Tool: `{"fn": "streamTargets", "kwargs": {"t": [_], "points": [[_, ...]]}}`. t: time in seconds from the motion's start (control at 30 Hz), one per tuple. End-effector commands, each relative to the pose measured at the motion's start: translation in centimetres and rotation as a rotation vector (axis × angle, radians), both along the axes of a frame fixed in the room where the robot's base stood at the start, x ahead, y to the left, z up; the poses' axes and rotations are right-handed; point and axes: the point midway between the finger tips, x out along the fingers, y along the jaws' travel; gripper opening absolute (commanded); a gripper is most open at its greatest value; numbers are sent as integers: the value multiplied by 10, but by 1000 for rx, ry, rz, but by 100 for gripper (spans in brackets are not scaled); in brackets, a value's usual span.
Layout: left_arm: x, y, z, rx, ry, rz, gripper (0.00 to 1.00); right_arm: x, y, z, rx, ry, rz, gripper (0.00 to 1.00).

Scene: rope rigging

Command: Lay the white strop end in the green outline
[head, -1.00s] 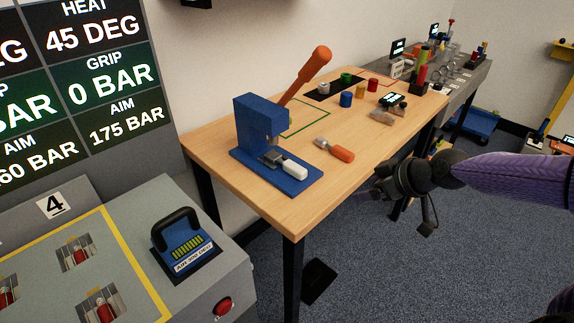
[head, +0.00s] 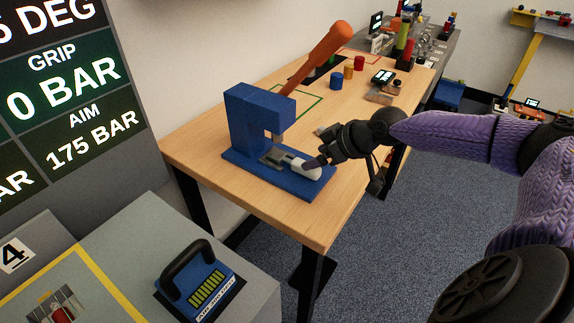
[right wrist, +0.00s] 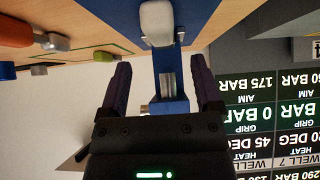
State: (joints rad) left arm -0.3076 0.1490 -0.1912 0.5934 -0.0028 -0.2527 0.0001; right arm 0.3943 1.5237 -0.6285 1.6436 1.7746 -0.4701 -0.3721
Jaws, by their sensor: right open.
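The white strop end (head: 305,170) sticks out toward the front of the blue press (head: 250,110), above its base. It also shows in the right wrist view (right wrist: 157,22), at the top, with a grey metal part behind it. My right gripper (head: 318,163) is at the white end in the head view. In the right wrist view its open jaws (right wrist: 160,85) are apart, with the white end ahead of the gap, not clearly between the fingers. The green outline (head: 321,97) lies on the table behind the press, partly hidden by it. My left gripper is out of view.
The press's orange lever (head: 318,58) rises over the outline. A blue cylinder (head: 336,82) and several small items stand farther back on the wooden table (head: 290,222). A grey console (head: 120,245) stands front left.

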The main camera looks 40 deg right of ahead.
Motion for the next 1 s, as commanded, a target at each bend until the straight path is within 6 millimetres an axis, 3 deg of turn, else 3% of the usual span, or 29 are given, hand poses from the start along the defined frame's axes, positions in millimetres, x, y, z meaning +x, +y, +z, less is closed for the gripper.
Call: {"fn": "streamTargets", "kwargs": {"t": [0.3, 0.6, 0.9, 1.0], "points": [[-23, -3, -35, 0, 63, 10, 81, 43, 14, -38, 3, -1, -2, 82], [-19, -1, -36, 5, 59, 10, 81, 48, 15, -38, -2, -1, -2, 80], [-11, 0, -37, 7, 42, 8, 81, 48, 15, -38, -1, 0, -1, 17], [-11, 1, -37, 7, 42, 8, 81, 48, 15, -38, -1, 0, -1, 0]]}}
